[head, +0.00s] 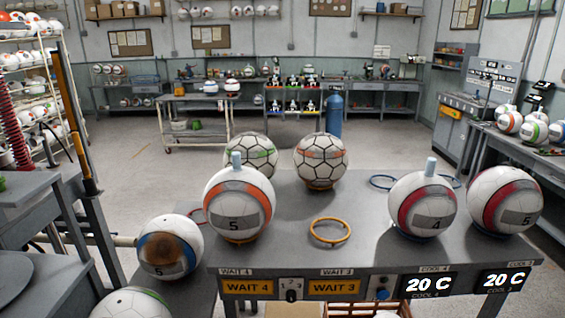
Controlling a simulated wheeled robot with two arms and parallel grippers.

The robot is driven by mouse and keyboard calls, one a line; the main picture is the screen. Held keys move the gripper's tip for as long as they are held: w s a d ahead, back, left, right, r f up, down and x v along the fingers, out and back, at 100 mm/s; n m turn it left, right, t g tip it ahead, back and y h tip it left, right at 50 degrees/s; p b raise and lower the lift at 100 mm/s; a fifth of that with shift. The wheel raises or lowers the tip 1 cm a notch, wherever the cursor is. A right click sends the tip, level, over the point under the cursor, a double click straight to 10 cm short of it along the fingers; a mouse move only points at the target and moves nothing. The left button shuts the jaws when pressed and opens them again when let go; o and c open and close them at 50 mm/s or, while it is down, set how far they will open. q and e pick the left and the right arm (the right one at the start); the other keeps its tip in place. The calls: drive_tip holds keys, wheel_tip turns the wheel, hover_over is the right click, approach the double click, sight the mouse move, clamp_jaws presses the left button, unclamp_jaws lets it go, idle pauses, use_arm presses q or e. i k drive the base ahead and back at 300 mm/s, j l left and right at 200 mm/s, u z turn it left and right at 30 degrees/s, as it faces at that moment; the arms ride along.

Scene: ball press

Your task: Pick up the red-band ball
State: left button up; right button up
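Two balls with deep red bands are on the right of the grey bench (300,254). The red-band ball (406,205) marked 4 has a pale blue peg on top and sits at the COOL 4 place. The other red-band ball (487,200), marked 5, stands to its right with no peg visible. A ball with an orange-red band (262,191), marked 5, also has a pale blue peg and sits on a ring at WAIT 4. Neither of my grippers is in view.
An empty orange ring (330,232) lies at WAIT 3. Behind stand a green-lined ball (252,151) and an orange-lined ball (320,161). A blue-band ball (190,236) with a brown patch is at left. Two displays (428,285) read 20 C.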

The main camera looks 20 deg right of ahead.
sight(423, 204)
drive_tip(key=z, duration=1.35)
